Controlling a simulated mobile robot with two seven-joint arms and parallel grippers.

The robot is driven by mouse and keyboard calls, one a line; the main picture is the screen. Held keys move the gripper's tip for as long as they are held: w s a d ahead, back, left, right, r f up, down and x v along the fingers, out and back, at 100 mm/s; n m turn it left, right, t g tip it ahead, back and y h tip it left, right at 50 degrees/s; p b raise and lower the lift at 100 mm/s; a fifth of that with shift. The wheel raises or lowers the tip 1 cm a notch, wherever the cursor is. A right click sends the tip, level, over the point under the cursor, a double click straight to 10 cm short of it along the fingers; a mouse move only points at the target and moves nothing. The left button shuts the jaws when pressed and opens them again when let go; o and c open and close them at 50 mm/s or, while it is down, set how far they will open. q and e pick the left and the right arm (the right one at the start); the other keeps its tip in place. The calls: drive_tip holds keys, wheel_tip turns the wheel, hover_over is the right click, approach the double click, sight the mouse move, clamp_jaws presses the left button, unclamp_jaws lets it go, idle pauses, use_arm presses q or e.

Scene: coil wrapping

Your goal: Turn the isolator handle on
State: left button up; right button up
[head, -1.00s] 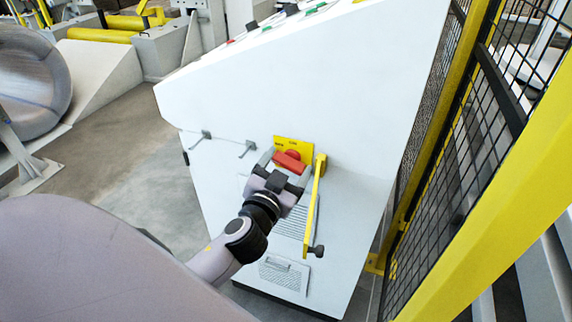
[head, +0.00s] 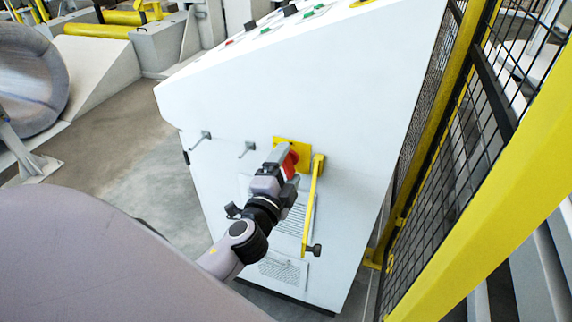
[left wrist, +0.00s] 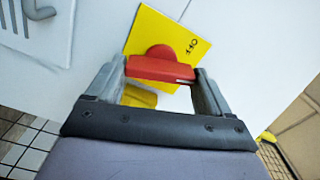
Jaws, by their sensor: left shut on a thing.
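The red isolator handle (head: 291,161) sits on a yellow plate (head: 291,142) on the sloped white cabinet's front face. My left gripper (head: 284,157) is at the handle, one finger hiding part of it in the head view. In the left wrist view, the red handle (left wrist: 160,69) lies across between the two fingertips (left wrist: 160,76), which are shut on its ends. The yellow plate (left wrist: 186,38) appears tilted relative to the gripper there, with small black lettering at its right. My right gripper is not in view.
A yellow bar (head: 311,208) with a black knob (head: 315,250) stands just right of the handle. Two small hooks stick out of the cabinet (head: 240,110) at left. A yellow-framed mesh fence (head: 470,130) stands close on the right. Bare floor (head: 115,140) lies left.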

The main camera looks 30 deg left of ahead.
use_arm(q)
drive_tip(key=shift+m+p, duration=0.35)
drive_tip(key=shift+m, duration=1.35)
drive_tip(key=shift+c, duration=0.4)
drive_tip(key=o, duration=0.8)
drive_tip(key=shift+b+v, duration=0.8)
drive_tip(key=shift+v, duration=2.75)
